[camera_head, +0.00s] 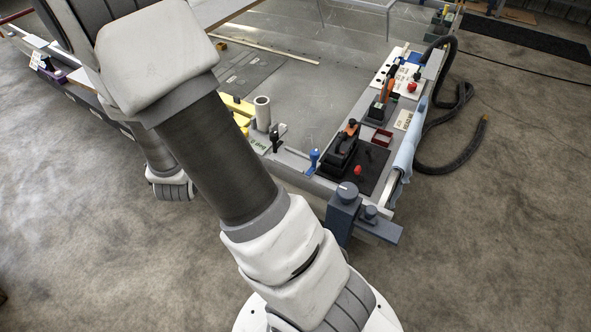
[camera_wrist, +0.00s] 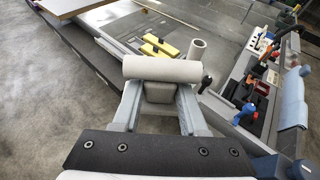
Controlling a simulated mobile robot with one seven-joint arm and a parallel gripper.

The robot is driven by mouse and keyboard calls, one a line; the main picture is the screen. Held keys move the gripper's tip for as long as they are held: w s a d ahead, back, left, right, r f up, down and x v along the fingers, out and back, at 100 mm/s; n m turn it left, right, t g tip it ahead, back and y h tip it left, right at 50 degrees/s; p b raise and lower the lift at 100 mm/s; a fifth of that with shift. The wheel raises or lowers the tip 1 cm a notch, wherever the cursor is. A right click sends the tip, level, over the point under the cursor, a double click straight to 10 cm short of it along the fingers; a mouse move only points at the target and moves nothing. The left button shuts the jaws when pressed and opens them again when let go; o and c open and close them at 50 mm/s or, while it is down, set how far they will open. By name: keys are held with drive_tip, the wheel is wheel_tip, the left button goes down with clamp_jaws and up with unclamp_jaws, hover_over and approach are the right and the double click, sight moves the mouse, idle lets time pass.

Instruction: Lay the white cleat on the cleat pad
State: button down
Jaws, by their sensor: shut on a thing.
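In the wrist view my gripper (camera_wrist: 158,108) is shut on a pale piece that looks like the white cleat (camera_wrist: 163,69). Its rounded bar lies crosswise over the fingertips, and its blocky grey-white stem sits between the two fingers. The held piece is up in front of the hull's edge, with floor and hull behind it. My arm hides the gripper and the held piece in the head view. I cannot pick out the cleat pad for sure in either view.
A pale upright tube (camera_head: 262,112) stands on the hull's near edge beside yellow blocks (camera_head: 237,106); it also shows in the wrist view (camera_wrist: 197,50). A black tool (camera_head: 342,152) and small parts crowd the right-hand ledge. A dark hose (camera_head: 455,150) lies beyond. The hull floor (camera_head: 300,85) is mostly clear.

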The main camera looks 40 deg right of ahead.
drive_tip(key=s+d+f+m+g+h+b, duration=0.25)
drive_tip(key=d+f+m+b, duration=0.2)
drive_tip(key=d+f, duration=0.3)
drive_tip(key=s+d+f+m+g+h+b, duration=0.2)
drive_tip(key=s+d+f+m+g+b, duration=0.25)
drive_tip(key=d, duration=0.45)
drive_tip(key=n+b, duration=0.2)
drive_tip(key=b, duration=0.3)
hover_over(294, 160)
wheel_tip(294, 160, down, 8)
drive_tip(key=shift+f, duration=0.25)
drive_tip(key=shift+d+f+b, duration=0.1)
drive_tip(key=shift+f+b, duration=0.45)
drive_tip(key=shift+f, duration=1.4)
drive_tip(key=shift+f, duration=0.1)
drive_tip(key=shift+f, duration=0.15)
drive_tip(key=shift+c, duration=2.2)
unclamp_jaws()
